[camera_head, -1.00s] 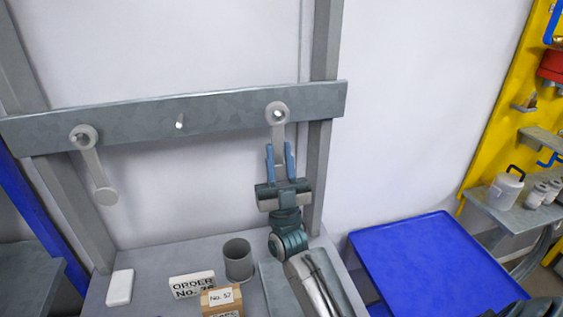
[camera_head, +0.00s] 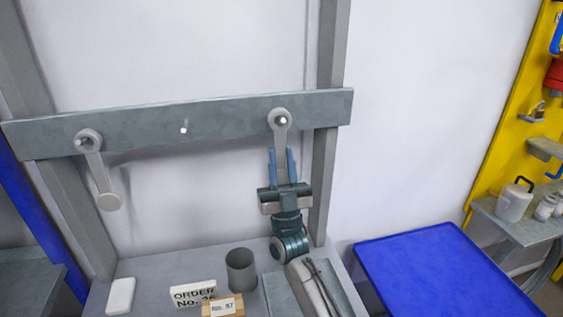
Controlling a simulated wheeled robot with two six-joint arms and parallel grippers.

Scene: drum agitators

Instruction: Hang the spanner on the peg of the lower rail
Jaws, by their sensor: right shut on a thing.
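A grey spanner (camera_head: 281,136) hangs down from the right end of the grey rail (camera_head: 230,113). Its ring lies over the right peg (camera_head: 283,120), and the pale peg tip shows in the hole. My right gripper (camera_head: 281,158) is below the ring, its blue fingers shut on the spanner's shaft. The lower end of the spanner is hidden by the gripper. My left gripper is not in view.
Another grey spanner (camera_head: 99,176) hangs on the rail's left peg. The middle peg (camera_head: 183,130) is bare. Below stand a grey cup (camera_head: 241,270), an order sign (camera_head: 194,293), a small box (camera_head: 222,306) and a white block (camera_head: 121,296). A blue tray (camera_head: 440,272) is at right.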

